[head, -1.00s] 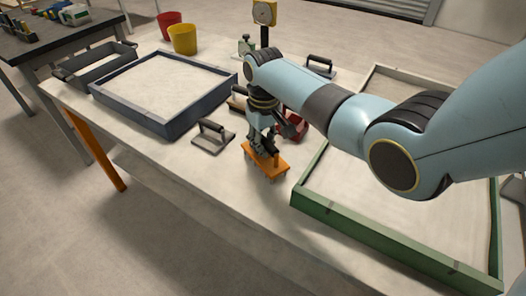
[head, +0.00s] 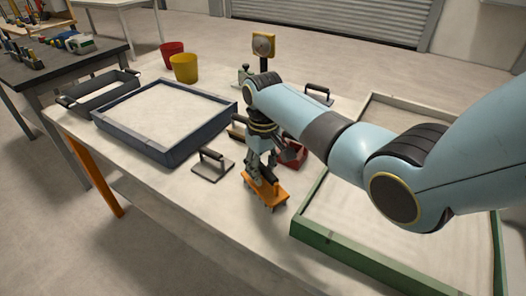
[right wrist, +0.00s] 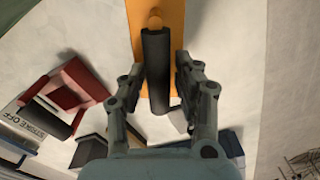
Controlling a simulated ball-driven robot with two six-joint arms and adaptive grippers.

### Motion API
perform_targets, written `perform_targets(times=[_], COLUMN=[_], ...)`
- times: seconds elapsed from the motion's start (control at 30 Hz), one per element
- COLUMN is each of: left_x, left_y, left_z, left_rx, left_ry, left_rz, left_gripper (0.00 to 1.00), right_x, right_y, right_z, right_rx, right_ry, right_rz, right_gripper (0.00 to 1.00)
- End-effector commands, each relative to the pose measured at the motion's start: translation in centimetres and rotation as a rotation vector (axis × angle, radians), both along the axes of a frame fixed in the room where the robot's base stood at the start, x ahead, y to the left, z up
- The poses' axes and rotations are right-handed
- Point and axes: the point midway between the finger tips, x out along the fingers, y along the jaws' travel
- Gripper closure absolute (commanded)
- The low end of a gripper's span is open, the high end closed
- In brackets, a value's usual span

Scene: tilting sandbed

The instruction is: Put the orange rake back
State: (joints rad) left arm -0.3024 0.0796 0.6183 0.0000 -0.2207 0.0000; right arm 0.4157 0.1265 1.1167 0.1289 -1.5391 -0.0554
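The orange rake (head: 272,197) is a flat orange plate with short tines beneath and a dark handle. It stands on the light table between the blue-grey and green sand trays. My right gripper (head: 257,178) is down over it. In the right wrist view, the rake's orange plate (right wrist: 180,22) lies beyond the fingers. The right gripper (right wrist: 160,68) has one finger on each side of the dark handle, with a narrow gap visible at the right finger. It looks open around the handle. My left gripper is not in view.
The blue-grey sand tray (head: 170,157) is at left, the green sand tray (head: 330,240) at right. A dark-handled float (head: 212,168) lies left of the rake. A red object (head: 293,153) sits behind it. Yellow (head: 185,68) and red (head: 171,50) cups stand at the back.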

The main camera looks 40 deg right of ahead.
Motion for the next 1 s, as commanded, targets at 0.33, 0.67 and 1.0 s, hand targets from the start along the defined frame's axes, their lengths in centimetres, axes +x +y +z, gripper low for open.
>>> perform_targets(times=[0.33, 0.67, 1.0], left_x=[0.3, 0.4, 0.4], left_y=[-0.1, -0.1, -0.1], left_z=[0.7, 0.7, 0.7], left_rx=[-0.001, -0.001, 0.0], left_ry=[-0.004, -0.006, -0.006], left_rz=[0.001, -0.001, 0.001], left_gripper=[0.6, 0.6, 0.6], right_x=[0.1, 0.0, 0.0], right_y=[-0.1, -0.2, -0.2], right_z=[7.8, 10.6, 10.6], right_rx=[-0.001, 0.0, 0.0], right_ry=[-0.004, 0.0, 0.0], right_rz=[0.0, 0.0, 0.0], right_gripper=[0.68, 0.68, 0.68])
